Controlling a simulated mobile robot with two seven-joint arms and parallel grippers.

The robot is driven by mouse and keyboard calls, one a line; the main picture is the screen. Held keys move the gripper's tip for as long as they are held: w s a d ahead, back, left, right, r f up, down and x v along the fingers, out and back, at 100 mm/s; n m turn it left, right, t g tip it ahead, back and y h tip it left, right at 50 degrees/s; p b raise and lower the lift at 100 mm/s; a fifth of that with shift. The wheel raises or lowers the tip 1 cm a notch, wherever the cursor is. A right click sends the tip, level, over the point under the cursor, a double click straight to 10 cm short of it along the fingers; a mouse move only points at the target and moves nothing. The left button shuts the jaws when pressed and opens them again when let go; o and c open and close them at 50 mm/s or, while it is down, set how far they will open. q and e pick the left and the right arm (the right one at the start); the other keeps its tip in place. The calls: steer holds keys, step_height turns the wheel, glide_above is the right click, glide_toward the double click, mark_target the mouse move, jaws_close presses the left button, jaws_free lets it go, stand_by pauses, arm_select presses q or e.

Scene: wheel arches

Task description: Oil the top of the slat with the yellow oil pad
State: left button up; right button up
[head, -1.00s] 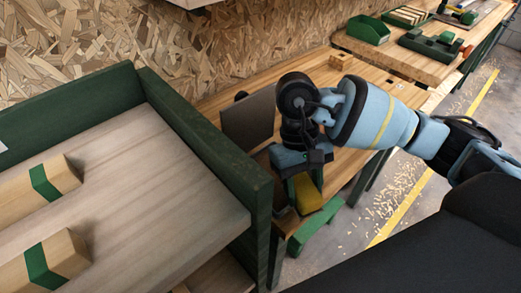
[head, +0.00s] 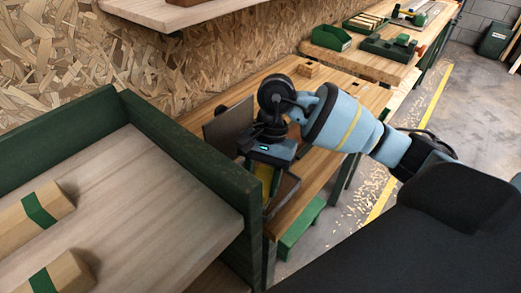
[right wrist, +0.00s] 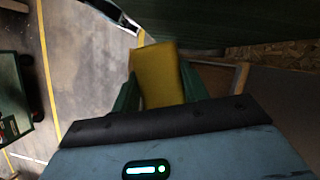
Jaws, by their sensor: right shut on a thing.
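My right gripper (head: 265,176) is shut on the yellow oil pad (right wrist: 160,72). In the head view only a narrow yellow strip of the pad (head: 264,172) shows below the wrist. In the right wrist view the pad sits between two green fingers and sticks out beyond them, close to a dark green panel at the top. In the head view the gripper is just right of the green shelf end, over the near part of the workbench. I cannot make out the slat with certainty. Contact under the pad is hidden. My left gripper is not in view.
A green-edged shelf (head: 105,205) with two green-banded wooden blocks (head: 38,208) fills the left. A grey upright panel (head: 228,122) stands behind the gripper on the workbench (head: 318,165). A second bench at the back holds a green bin (head: 331,38). Floor at right is open.

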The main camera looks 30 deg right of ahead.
mark_target(257, 169)
steer(key=w+m, duration=0.1)
steer(key=m, duration=0.1)
steer(key=w+m+t, duration=0.1)
steer(key=m, duration=0.1)
steer(key=w+d+r+m+t+y, duration=0.1)
steer(key=m, duration=0.1)
steer(key=shift+p, duration=0.35)
steer(key=m, duration=0.1)
steer(key=w+m+t, duration=0.1)
steer(key=d+m, duration=0.1)
steer(key=shift+w+r+m+t, duration=0.35)
steer(key=shift+m+t, duration=0.05)
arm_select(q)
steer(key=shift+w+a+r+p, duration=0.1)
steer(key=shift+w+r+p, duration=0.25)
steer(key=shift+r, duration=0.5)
arm_select(e)
steer(key=shift+w+d+r+m+t, duration=0.1)
steer(key=shift+w+d+m+t, duration=0.15)
steer(key=shift+m, duration=0.45)
steer(key=shift+w+d+r+m+t, duration=0.15)
steer(key=shift+w+m+t, duration=0.15)
steer(key=shift+m, duration=0.4)
steer(key=shift+f+h, duration=0.1)
steer(key=shift+h, duration=0.2)
steer(key=shift+f, duration=0.1)
